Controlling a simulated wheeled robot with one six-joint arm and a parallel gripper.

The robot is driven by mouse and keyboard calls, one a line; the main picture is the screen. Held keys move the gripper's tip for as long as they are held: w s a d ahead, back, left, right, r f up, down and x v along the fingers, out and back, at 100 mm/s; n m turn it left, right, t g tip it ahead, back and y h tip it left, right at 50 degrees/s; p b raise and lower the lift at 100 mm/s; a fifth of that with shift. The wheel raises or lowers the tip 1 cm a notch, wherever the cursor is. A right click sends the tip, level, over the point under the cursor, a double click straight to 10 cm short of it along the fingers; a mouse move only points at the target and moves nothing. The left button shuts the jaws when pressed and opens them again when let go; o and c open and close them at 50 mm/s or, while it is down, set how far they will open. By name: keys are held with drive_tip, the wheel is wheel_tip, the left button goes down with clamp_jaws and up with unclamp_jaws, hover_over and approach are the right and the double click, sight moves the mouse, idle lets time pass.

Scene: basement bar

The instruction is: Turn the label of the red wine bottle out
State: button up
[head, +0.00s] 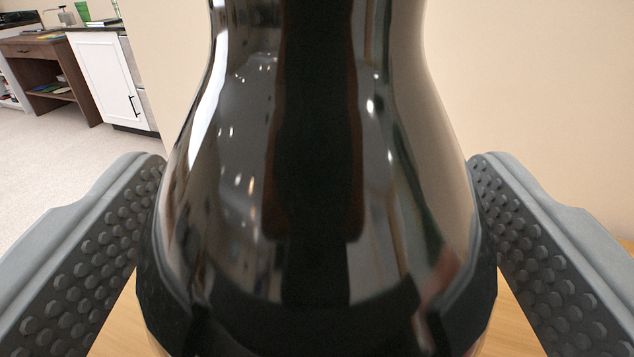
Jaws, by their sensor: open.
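A dark, glossy wine bottle (315,200) fills the middle of the head view, very close and upright. Its shoulder and the start of its neck show; the top and the base are out of view. A black band (310,325) runs around it at the bottom of the picture; no readable label shows. My gripper (318,190) is open, with one grey, studded finger on each side of the bottle at shoulder height. The fingers look very near the glass; I cannot tell whether either one touches it.
A wooden surface (515,320) shows below the bottle. A beige wall (540,90) stands behind on the right. Far off at the left are a white cabinet (108,80), a brown wooden desk (50,75) and open pale floor (60,160).

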drive_tip(key=c, duration=0.9)
drive_tip(key=shift+r+m+h, duration=0.1)
drive_tip(key=shift+m+h, duration=0.9)
drive_tip(key=shift+h, duration=0.6)
drive_tip(key=shift+a+m+g+h, duration=0.1)
drive_tip(key=shift+m+g+h, duration=0.2)
drive_tip(key=shift+m+h, duration=0.6)
drive_tip(key=shift+m+g+h, duration=0.9)
drive_tip(key=shift+m+h, duration=0.4)
drive_tip(key=shift+h, duration=1)
drive_tip(key=o, duration=0.8)
